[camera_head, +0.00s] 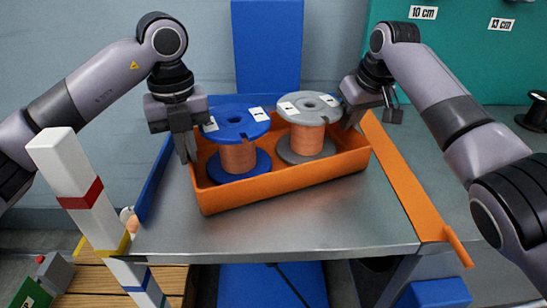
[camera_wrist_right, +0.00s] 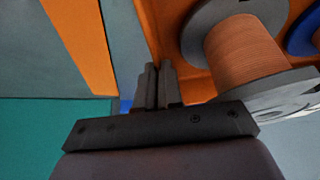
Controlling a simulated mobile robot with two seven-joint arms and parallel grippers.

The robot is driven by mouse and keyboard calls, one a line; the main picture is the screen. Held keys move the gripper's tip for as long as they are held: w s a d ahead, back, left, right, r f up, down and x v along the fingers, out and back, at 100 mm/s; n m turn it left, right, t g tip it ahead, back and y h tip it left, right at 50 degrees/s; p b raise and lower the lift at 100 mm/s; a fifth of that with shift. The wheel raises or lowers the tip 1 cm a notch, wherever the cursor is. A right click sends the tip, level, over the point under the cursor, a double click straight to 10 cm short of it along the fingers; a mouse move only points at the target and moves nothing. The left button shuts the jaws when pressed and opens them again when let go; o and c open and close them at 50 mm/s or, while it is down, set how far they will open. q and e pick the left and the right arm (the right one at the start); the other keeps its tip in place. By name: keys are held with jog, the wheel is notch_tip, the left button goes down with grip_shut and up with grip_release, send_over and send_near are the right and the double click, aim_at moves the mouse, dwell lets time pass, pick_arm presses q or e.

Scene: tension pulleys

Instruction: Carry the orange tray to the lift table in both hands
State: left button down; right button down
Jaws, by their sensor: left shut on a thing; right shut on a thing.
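The orange tray (camera_head: 285,187) is over the steel table top (camera_head: 300,233), level and slightly turned; I cannot tell whether it touches the surface. It holds a blue spool (camera_head: 253,129) on the left and a grey spool (camera_head: 292,113) on the right, both upright with copper windings. My left gripper (camera_head: 188,148) is shut on the tray's left end wall. My right gripper (camera_head: 350,117) is shut on its right end wall. In the right wrist view the right fingers (camera_wrist_right: 158,85) are closed at the tray wall (camera_wrist_right: 163,30), beside the grey spool (camera_wrist_right: 243,50).
A blue rail (camera_head: 153,183) edges the table top at left and an orange rail (camera_head: 405,180) at right. A blue column (camera_head: 268,45) rises behind. A striped post (camera_head: 85,190) stands at front left. Bare steel lies in front of the tray.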

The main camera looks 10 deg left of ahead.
pick_arm(q)
jog(key=shift+a+r, duration=0.1)
pick_arm(e)
jog(key=shift+d+r, duration=0.1)
jog(key=shift+r, duration=0.05)
pick_arm(q)
jog(key=c, duration=1.4)
grip_release()
pick_arm(e)
jog(key=c, duration=1.4)
grip_release()
pick_arm(q)
jog(key=shift+o, duration=0.6)
pick_arm(e)
jog(key=shift+o, duration=0.6)
